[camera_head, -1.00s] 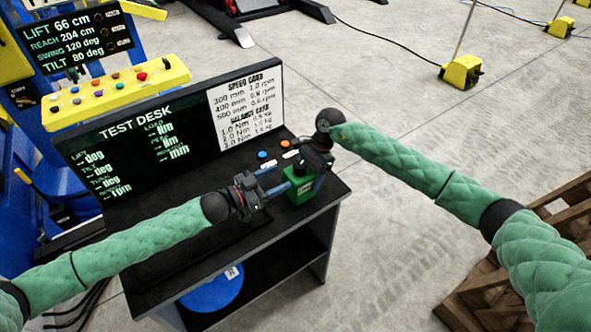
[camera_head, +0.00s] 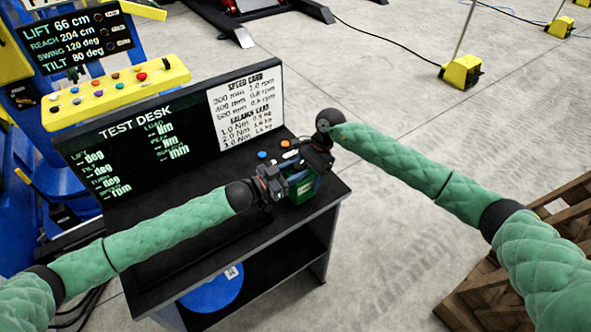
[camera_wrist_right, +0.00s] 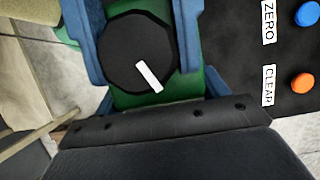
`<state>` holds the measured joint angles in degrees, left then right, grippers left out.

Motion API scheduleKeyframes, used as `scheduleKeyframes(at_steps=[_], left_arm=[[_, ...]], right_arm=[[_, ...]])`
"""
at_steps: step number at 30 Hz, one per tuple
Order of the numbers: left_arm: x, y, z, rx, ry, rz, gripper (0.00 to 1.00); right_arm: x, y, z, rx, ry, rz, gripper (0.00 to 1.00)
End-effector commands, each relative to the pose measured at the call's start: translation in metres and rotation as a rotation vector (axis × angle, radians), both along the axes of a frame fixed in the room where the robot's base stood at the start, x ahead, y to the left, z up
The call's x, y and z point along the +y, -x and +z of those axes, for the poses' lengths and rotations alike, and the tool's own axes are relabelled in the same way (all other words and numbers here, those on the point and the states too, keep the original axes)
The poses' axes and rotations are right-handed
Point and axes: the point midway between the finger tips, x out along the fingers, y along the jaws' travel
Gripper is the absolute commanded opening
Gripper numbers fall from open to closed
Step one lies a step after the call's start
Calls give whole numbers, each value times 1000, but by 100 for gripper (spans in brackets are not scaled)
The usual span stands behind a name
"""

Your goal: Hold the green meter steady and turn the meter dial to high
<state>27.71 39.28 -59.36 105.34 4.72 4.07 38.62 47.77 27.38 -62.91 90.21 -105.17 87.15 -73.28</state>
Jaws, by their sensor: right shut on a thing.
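The green meter (camera_head: 306,191) stands near the right end of the desk, partly hidden by my grippers. In the right wrist view the green body (camera_wrist_right: 150,100) shows under its round black dial (camera_wrist_right: 125,45). The dial's white pointer slants toward the lower right of that picture. My right gripper (camera_head: 312,170) is shut on the meter body, with a blue finger on either side.
The black test desk (camera_head: 185,240) carries a display panel (camera_head: 130,150) along its back. A blue button (camera_head: 262,155) and an orange button (camera_head: 284,144) lie just behind the meter. A wooden pallet (camera_head: 470,290) is on the floor at the right.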

Motion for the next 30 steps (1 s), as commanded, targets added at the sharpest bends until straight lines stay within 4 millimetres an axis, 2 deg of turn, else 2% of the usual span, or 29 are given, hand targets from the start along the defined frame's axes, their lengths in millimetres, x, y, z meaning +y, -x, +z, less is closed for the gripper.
scheduleKeyframes(at_steps=[1, 3, 11, 30], left_arm=[[0, 0, 0, 0, 0, 1, 24], [0, 0, 0, 0, 0, 1, 15], [0, -2, 1, -3, -3, -24, 14], [0, -4, 1, -4, 1, -218, 14]], right_arm=[[0, 0, 1, 0, 0, 0, 39], [0, 0, 1, 0, 0, 0, 39], [0, 0, 1, 0, 0, 1, 39], [2, 1, 1, 1, -2, 2, 39]])
